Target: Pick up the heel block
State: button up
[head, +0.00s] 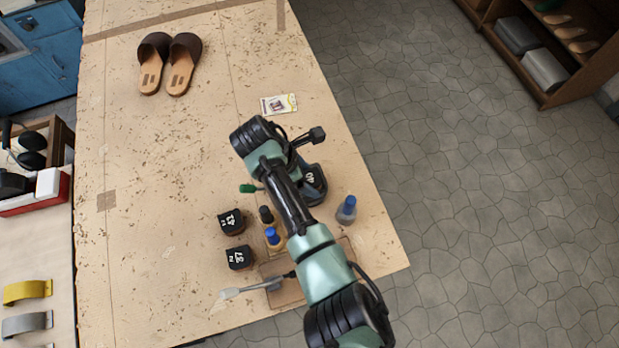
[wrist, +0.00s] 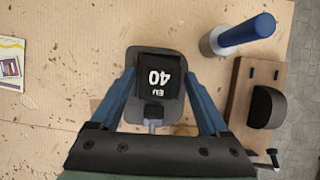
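A black block marked EU 40 (wrist: 158,82), which looks like the heel block, has a dark grey rounded base and a small grey metal stem. It lies on the workbench, and in the head view the same 40 block (head: 314,181) is partly covered by my arm. My gripper (wrist: 159,72) is open, with its blue fingers on either side of the block. I cannot tell whether the fingers touch it. Two similar black-topped blocks, marked 41 (head: 231,222) and 37 (head: 239,257), stand to the left in the head view.
A blue-capped bottle (wrist: 240,35) and a wooden board with a black rounded piece (wrist: 262,100) are close beside the block. Small bottles (head: 275,239) stand near my arm. A card (head: 279,104) and sandals (head: 168,62) lie further up; the bench's left side is mostly clear.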

jog(key=c, duration=1.1)
jog(key=shift+r, duration=0.15)
